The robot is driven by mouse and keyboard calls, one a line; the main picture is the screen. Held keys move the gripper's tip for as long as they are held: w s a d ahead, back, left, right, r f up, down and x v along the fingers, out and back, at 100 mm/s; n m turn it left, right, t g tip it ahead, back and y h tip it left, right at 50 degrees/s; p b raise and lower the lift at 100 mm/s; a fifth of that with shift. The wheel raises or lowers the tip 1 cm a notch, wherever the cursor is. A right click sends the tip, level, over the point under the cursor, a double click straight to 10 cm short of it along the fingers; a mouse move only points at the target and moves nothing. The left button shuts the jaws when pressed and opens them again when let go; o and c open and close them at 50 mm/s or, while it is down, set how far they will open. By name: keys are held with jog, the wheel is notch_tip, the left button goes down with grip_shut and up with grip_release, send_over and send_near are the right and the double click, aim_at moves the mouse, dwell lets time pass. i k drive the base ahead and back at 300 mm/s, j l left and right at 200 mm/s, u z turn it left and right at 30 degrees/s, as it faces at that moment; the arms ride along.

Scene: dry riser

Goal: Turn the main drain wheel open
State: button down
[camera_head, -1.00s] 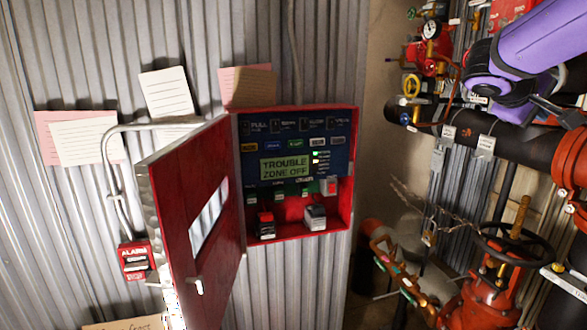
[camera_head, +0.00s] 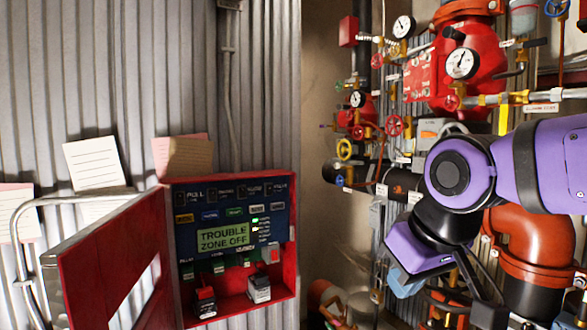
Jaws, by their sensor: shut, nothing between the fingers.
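Several small handwheels sit on the pipework in the head view: a yellow wheel (camera_head: 344,149), a red wheel (camera_head: 394,125), a blue wheel (camera_head: 340,181) and another blue wheel (camera_head: 557,7) at the top right. Their tags are too small to read, so I cannot tell which is the main drain wheel. My purple arm reaches in from the right edge and bends down in front of the pipes. My gripper (camera_head: 478,290) is dark, low at the lower right, shut and empty. It appears apart from these wheels. My arm hides part of the piping behind it.
A red alarm panel (camera_head: 286,262) reading "TROUBLE ZONE OFF" hangs on the corrugated wall, its door (camera_head: 100,265) swung open to the left. Pressure gauges (camera_head: 461,64) and a red valve body (camera_head: 430,72) crowd the upper right. A thick orange-red pipe (camera_head: 530,245) stands beside my arm.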

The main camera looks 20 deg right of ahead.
aim_at(394, 126)
jog(key=z, duration=1.2)
